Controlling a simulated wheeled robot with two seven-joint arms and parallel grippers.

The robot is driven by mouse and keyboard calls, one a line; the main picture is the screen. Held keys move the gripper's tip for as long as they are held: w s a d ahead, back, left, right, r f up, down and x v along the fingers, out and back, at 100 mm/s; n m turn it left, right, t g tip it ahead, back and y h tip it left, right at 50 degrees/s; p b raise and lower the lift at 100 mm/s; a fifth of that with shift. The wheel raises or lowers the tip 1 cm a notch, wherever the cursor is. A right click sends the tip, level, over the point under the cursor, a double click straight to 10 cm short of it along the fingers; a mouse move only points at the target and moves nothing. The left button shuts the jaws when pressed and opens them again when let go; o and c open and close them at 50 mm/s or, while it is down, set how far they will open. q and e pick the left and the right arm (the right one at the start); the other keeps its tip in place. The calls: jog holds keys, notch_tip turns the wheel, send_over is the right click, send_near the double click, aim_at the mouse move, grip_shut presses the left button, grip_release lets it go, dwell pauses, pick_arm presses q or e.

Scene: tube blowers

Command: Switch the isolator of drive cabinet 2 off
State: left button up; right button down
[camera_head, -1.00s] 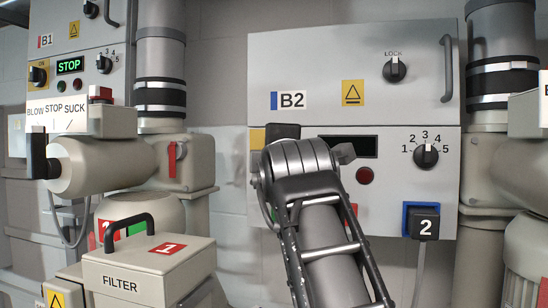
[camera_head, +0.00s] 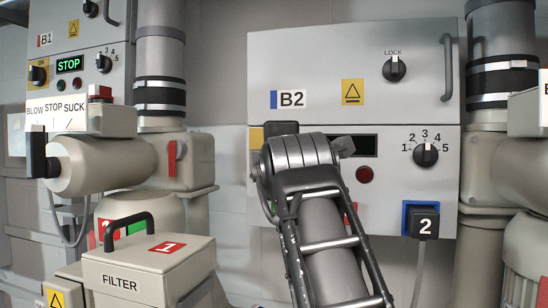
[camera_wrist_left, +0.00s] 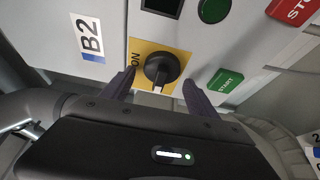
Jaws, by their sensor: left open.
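Drive cabinet 2, labelled B2 (camera_head: 420,65), stands right of centre in the head view. Its isolator is a black rotary knob (camera_wrist_left: 161,69) on a yellow plate (camera_wrist_left: 142,56) marked ON, in the left wrist view. A pale mark shows at the knob's lower end there; I cannot tell its exact setting. My left gripper (camera_wrist_left: 158,90) is open, one dark finger on each side of the knob; contact is not clear. In the head view my left arm hides the knob, leaving a corner of the yellow plate (camera_head: 256,138). My right gripper is not in view.
Cabinet 2 also has a LOCK knob (camera_head: 395,69), a five-position selector (camera_head: 425,155), a dark display (camera_head: 368,146) and a plug marked 2 (camera_head: 424,224). Green START (camera_wrist_left: 225,80) and red STOP (camera_wrist_left: 291,10) labels lie near the gripper. Cabinet B1 (camera_head: 75,25) and a filter box (camera_head: 125,270) stand left.

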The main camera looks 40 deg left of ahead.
pick_arm(q)
jog(key=b+v, duration=0.2)
jog(key=v, duration=0.5)
jog(key=shift+s+d, duration=0.25)
jog(key=shift+s, duration=0.05)
dwell(0.4)
